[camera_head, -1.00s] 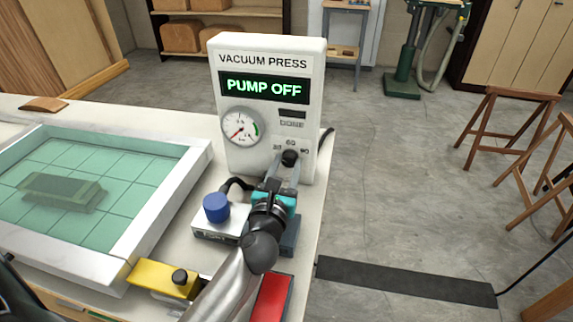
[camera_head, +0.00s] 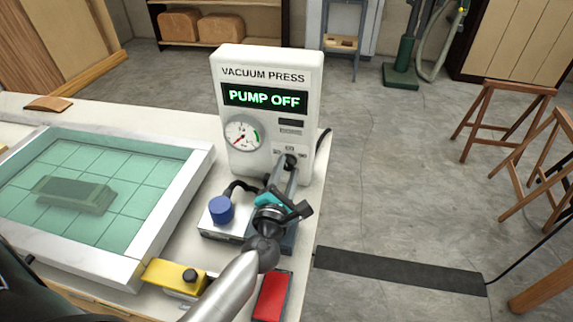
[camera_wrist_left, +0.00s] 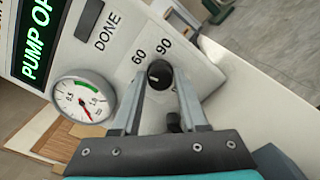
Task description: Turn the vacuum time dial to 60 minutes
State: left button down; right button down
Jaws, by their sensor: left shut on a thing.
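The white vacuum press box (camera_head: 300,60) stands at the back of the bench, its screen reading "PUMP OFF". Its black time dial (camera_head: 290,161) sits low on the front panel. In the left wrist view the dial (camera_wrist_left: 159,74) shows between the fingers, with the labels 60 and 90 above it. The 30 label is hidden there. My left gripper (camera_head: 287,168) is shut on the dial, and its fingers (camera_wrist_left: 160,85) lie on both sides of it. Exactly which label the dial's mark points to is hard to tell. My right gripper is not in view.
A round gauge (camera_head: 243,133) is on the panel left of the dial. A blue knob (camera_head: 221,209), a yellow block (camera_head: 170,274) and a red block (camera_head: 271,296) are near my left arm. A framed green press bed (camera_head: 130,247) fills the bench's left.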

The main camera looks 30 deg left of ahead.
pick_arm(q)
jog(key=shift+m+p, duration=0.5)
jog(key=shift+m, duration=0.6)
jog(key=shift+c, duration=2.2)
grip_release()
jog(key=v, duration=1.5)
jog(key=shift+s+d+b, duration=0.1)
jog(key=shift+s+b, duration=0.05)
jog(key=shift+b, duration=0.15)
